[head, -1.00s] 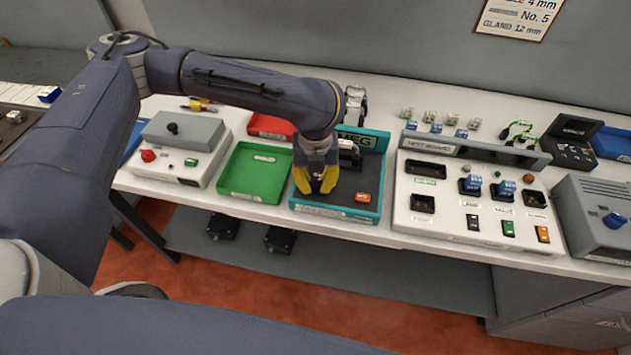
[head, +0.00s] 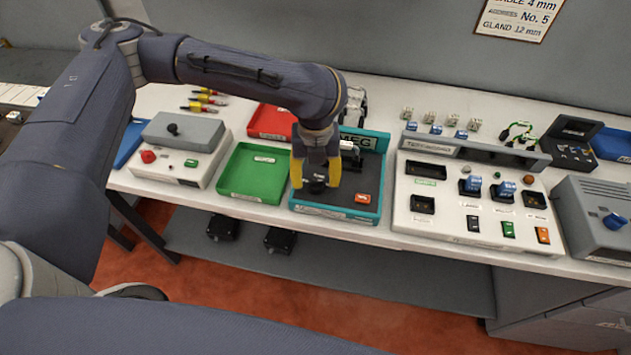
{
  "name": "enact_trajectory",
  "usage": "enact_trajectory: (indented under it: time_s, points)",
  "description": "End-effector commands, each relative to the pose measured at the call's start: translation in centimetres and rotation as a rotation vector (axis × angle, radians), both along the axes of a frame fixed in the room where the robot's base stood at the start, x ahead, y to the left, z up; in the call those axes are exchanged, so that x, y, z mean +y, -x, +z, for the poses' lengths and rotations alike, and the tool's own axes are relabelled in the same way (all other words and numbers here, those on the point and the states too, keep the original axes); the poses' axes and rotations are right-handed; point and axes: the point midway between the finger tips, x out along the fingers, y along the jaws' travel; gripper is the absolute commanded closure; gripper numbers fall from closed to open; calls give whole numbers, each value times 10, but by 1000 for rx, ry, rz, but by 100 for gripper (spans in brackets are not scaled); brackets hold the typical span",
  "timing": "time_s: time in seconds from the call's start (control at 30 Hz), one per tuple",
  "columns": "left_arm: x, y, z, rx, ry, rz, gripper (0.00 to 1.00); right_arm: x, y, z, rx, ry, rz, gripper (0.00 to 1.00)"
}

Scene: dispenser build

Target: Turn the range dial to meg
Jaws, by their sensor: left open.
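The teal-edged tester (head: 340,216) with MEG lettering on its raised back stands on the bench in the middle of the head view. Its black range dial (head: 317,185) shows on the dark face, left of an orange button (head: 363,199). My left gripper (head: 316,186) is over the dial, with its yellow fingers open and apart on either side of it. I cannot tell whether the fingers touch the dial. The dial's pointer and the markings around it are too small or hidden. My right gripper is not in view.
A green tray (head: 254,172) lies just left of the tester, with a red tray (head: 272,121) behind it. A grey-lidded box with a red button (head: 148,157) is further left. A white test panel (head: 466,235) stands close on the right.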

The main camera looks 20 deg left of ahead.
Motion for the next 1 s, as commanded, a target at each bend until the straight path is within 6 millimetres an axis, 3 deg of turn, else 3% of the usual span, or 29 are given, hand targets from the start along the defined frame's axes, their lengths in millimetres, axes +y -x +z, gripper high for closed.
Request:
enact_trajectory:
  time_s: [0.2, 0.5, 0.7, 1.0]
  points:
    - [0, -1, 39, -4, 1, 0, 47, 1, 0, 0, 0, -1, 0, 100]
    - [0, 0, 78, -2, -1, -1, 47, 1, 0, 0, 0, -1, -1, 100]
    - [0, 0, 90, -1, 0, -1, 47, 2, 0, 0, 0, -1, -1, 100]
    - [0, 0, 93, -1, 0, -1, 47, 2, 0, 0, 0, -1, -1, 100]
